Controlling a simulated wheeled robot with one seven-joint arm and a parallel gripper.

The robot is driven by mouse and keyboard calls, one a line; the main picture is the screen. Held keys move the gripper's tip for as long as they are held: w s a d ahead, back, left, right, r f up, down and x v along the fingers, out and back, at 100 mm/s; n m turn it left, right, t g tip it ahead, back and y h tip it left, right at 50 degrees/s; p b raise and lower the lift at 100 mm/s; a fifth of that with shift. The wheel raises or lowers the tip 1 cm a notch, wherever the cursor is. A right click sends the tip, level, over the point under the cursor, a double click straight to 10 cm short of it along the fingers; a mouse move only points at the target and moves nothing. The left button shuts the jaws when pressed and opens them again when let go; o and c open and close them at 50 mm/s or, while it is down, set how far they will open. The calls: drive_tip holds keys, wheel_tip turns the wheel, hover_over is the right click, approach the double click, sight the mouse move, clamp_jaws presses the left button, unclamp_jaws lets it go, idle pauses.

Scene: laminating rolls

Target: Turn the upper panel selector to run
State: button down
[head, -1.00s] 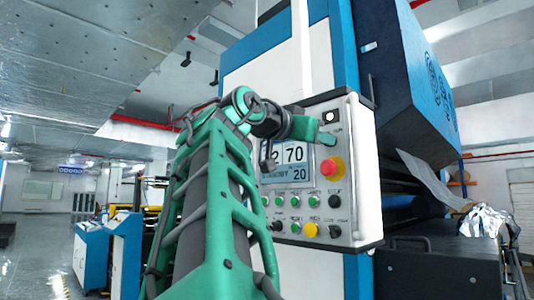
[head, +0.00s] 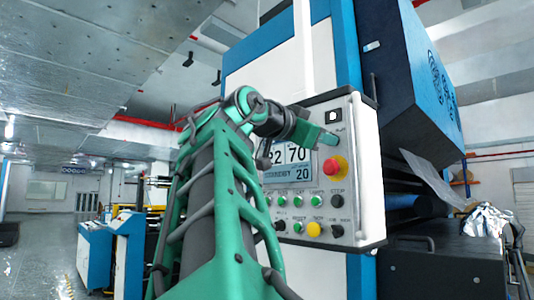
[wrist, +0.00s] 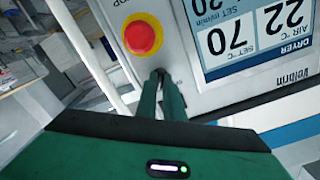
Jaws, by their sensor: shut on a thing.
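The control panel (head: 352,200) is a pale box on the machine, with a lit display (head: 297,162) and a red emergency button (head: 335,169) on a yellow collar. My gripper (head: 329,139) is at the panel's upper right, just above the red button. In the wrist view the panel appears upside down, and my gripper (wrist: 161,76) reaches the panel beside the red button (wrist: 143,36). Its two green fingers are close together, shut on the upper selector. The fingers cover the selector almost entirely, so its pointer position cannot be read.
Several smaller buttons and knobs sit low on the panel, including a yellow button (head: 315,229). A black-and-white plate (head: 333,117) is just above my gripper. A large blue housing (head: 410,80) stands to the right. Open floor (head: 35,262) lies at the left.

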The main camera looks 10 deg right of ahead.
drive_tip(key=c, duration=1.9)
unclamp_jaws()
drive_tip(key=shift+w+a+f, duration=0.15)
drive_tip(key=shift+o, duration=0.2)
drive_tip(key=v, duration=1)
drive_tip(key=shift+s+a, duration=0.2)
drive_tip(key=shift+a, duration=0.05)
